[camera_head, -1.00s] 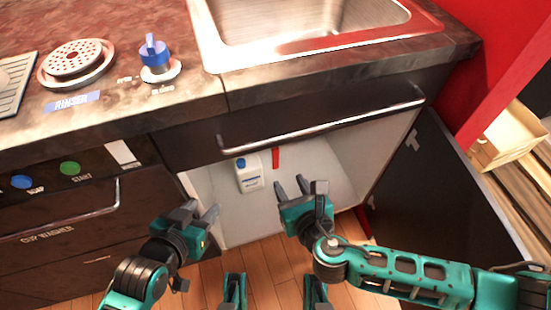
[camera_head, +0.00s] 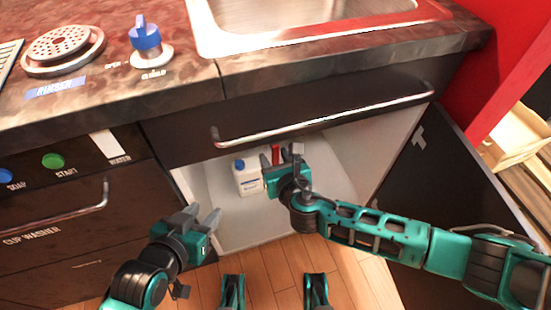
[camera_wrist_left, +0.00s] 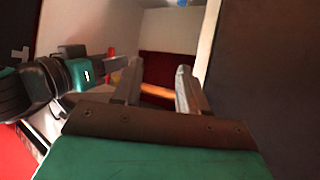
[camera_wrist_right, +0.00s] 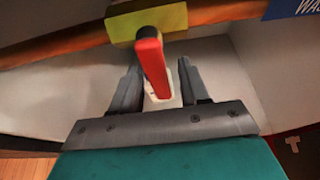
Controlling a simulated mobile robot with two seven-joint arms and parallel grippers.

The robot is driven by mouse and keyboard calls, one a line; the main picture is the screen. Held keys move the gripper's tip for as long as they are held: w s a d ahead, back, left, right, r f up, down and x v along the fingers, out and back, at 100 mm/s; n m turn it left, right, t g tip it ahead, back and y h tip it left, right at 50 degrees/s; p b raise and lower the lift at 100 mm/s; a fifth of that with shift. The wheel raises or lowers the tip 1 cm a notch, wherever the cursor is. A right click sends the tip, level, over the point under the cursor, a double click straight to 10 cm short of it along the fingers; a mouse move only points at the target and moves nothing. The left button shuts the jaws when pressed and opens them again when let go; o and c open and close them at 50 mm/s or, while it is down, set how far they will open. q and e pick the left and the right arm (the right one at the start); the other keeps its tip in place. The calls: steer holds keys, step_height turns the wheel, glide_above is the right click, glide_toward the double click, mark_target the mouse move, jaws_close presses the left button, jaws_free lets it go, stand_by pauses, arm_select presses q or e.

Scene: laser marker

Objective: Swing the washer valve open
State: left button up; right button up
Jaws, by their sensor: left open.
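The washer valve's red handle (camera_wrist_right: 152,65) sits on a yellow body (camera_wrist_right: 148,22) on a copper-coloured pipe in the right wrist view. In the head view the red handle (camera_head: 276,151) is small, inside the open cabinet under the sink. My right gripper (camera_head: 283,153) is open in the cabinet. Its fingers (camera_wrist_right: 160,85) stand apart on either side of the handle's lower end; I cannot tell whether they touch it. My left gripper (camera_head: 207,218) is open and empty, low at the cabinet's left front.
A white bottle with a blue cap (camera_head: 247,178) stands in the cabinet, just left of my right gripper. The cabinet door (camera_head: 440,190) hangs open at right. A drawer handle (camera_head: 325,121) runs above the opening. A blue knob (camera_head: 145,36) is on the counter.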

arm_select(q)
steer(key=shift+f, duration=0.15)
arm_select(e)
jaws_close()
arm_select(q)
steer(key=shift+s, duration=0.1)
arm_select(e)
steer(key=shift+s, duration=0.1)
stand_by(0.3)
steer(key=shift+s+a+m+y, duration=0.1)
steer(key=shift+a+m+y, duration=0.25)
steer(key=shift+m+y, duration=0.3)
arm_select(q)
steer(key=shift+f, duration=0.15)
arm_select(e)
steer(key=shift+s+a+r+m+g+y, duration=0.2)
steer(key=shift+a+m+y, duration=0.3)
steer(key=shift+m, duration=0.4)
steer(key=shift+s+a+r+m+g+y, duration=0.15)
steer(key=shift+a+m+y, duration=0.25)
steer(key=shift+m, duration=0.45)
jaws_free()
steer(key=shift+w, duration=0.1)
